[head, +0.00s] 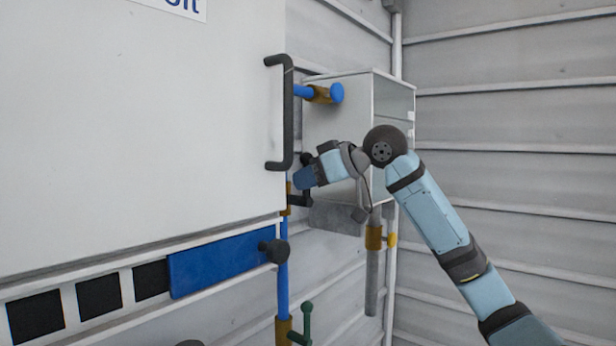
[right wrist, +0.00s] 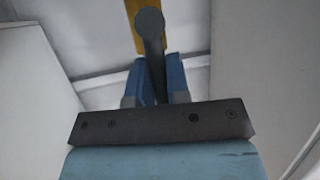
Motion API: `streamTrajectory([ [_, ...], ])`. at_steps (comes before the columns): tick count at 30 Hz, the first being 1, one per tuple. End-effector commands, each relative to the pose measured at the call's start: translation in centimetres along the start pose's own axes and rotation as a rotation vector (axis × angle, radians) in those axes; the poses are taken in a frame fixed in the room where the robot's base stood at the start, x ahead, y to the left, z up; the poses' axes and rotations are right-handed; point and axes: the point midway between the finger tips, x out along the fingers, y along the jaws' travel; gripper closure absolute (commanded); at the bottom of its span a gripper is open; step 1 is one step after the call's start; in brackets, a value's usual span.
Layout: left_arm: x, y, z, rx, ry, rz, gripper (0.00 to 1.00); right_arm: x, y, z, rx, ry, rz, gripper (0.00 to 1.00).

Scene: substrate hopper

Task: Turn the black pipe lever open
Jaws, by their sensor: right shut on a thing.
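The black pipe lever (head: 302,201) sits at a brass valve on the vertical blue pipe (head: 282,275), just right of the big white panel. Part of it is hidden behind my right gripper (head: 302,179), which comes in from the right. In the right wrist view, the lever (right wrist: 150,45) runs down from the yellow-brass valve body (right wrist: 133,12) in between the two blue fingers (right wrist: 155,84) of this gripper. The fingers are shut on the lever. My left gripper is not in view.
A pale box (head: 340,95) stands behind my right wrist. A green lever (head: 306,325) and a yellow-handled valve (head: 374,237) are lower down.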

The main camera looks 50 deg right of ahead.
Motion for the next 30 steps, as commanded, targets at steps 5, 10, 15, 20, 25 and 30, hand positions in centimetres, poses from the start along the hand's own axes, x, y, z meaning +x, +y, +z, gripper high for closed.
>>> streamTrajectory([
  [5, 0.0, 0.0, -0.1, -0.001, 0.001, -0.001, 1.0, -0.1, 0.0, -0.1, -0.009, 0.003, 0.005, 1.0],
  [10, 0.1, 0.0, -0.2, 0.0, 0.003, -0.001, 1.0, -0.1, 0.0, -0.1, -0.009, 0.003, 0.005, 1.0],
  [15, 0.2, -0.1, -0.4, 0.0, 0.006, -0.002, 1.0, -0.1, 0.0, -0.1, -0.008, 0.003, 0.004, 0.58],
  [20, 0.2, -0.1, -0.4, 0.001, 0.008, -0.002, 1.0, -0.1, 0.0, -0.1, -0.007, 0.001, 0.003, 0.58],
  [25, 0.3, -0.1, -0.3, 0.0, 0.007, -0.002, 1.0, -0.3, 0.0, 0.0, -0.007, 0.001, 0.003, 0.58],
  [30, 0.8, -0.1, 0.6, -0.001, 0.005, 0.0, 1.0, -2.4, 0.0, 0.2, -0.008, 0.002, 0.006, 0.58],
])
